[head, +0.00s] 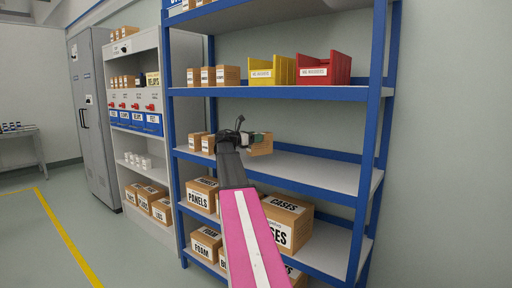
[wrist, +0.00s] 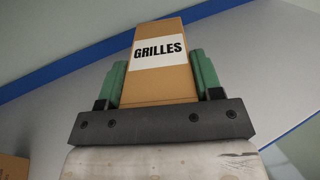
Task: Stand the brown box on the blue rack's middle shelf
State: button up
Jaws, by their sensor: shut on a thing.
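The brown box (head: 264,146) is in my gripper (head: 250,138), at the height of the blue rack's middle shelf (head: 325,171). In the wrist view, the brown box (wrist: 160,82) carries a white label reading GRILLES and sits between the two green fingers of my gripper (wrist: 160,80), which are shut on its sides. Grey shelf surface and a blue edge show behind it. I cannot tell whether the box touches the shelf. My arm hides part of the shelf's front edge in the head view.
Small brown boxes (head: 201,143) stand at the middle shelf's left end; its right part is clear. The shelf above holds small boxes, a yellow bin (head: 271,72) and a red bin (head: 324,70). Larger cartons (head: 287,220) stand below. A white shelving unit (head: 143,48) adjoins on the left.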

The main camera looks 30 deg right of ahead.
aim_at(255, 145)
jog(key=shift+d+f, duration=0.25)
jog(key=shift+f, duration=1.9)
jog(key=shift+f, duration=0.15)
jog(key=o, duration=1.1)
jog(key=shift+a, duration=0.3)
jog(key=a, duration=1.1)
jog(key=shift+a, duration=0.25)
